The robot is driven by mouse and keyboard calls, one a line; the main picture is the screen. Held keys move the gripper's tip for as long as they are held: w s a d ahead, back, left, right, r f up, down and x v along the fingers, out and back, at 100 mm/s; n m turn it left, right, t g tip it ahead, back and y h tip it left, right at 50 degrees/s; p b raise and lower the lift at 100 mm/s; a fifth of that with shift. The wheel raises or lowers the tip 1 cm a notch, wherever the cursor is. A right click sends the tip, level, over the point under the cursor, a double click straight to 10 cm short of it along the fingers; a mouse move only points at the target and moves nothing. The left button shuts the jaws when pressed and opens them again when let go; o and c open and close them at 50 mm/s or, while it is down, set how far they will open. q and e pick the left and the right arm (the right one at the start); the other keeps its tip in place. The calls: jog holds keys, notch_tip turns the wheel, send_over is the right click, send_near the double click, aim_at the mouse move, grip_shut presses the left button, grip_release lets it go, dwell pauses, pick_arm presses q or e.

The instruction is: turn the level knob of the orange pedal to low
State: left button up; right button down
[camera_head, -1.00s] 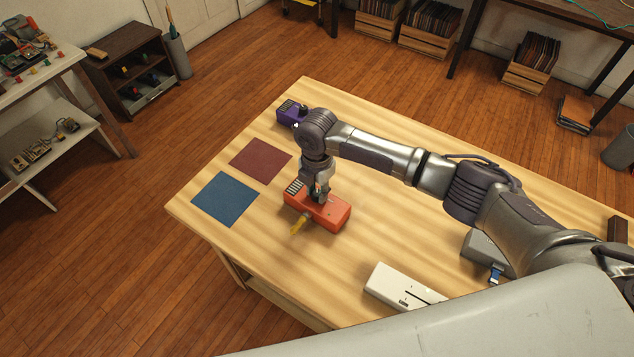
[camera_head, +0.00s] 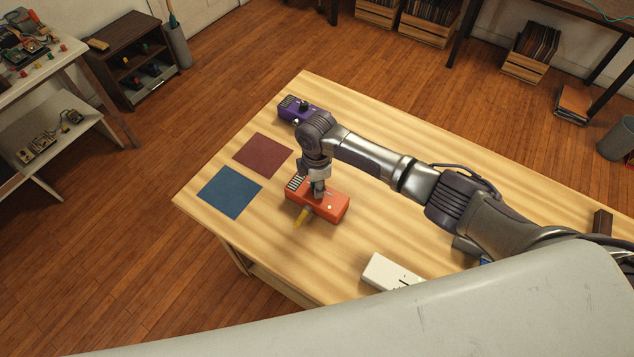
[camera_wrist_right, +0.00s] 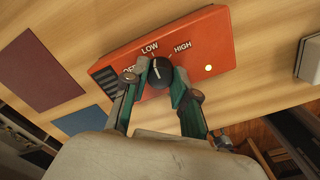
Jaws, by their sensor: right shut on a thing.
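In the right wrist view the pedal (camera_wrist_right: 212,40) shows the labels OFF, LOW and HIGH around a black level knob (camera_wrist_right: 159,73). The knob's white mark points up and slightly left, toward LOW. My right gripper (camera_head: 318,191) is over the pedal. In the wrist view its fingers (camera_wrist_right: 161,80) are shut on the knob, one on each side. A finger partly covers OFF. My left gripper is not in view.
A purple pedal (camera_head: 289,107) stands at the far table corner. A dark red mat (camera_head: 263,155) and a blue mat (camera_head: 230,192) lie left of the orange pedal. A white box (camera_head: 385,272) is near the front, partly hidden. The table between the box and pedal is clear.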

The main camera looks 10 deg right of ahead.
dwell(0.4)
jog(key=c, duration=0.9)
grip_release()
notch_tip(320, 180, up, 12)
jog(key=shift+s, duration=0.1)
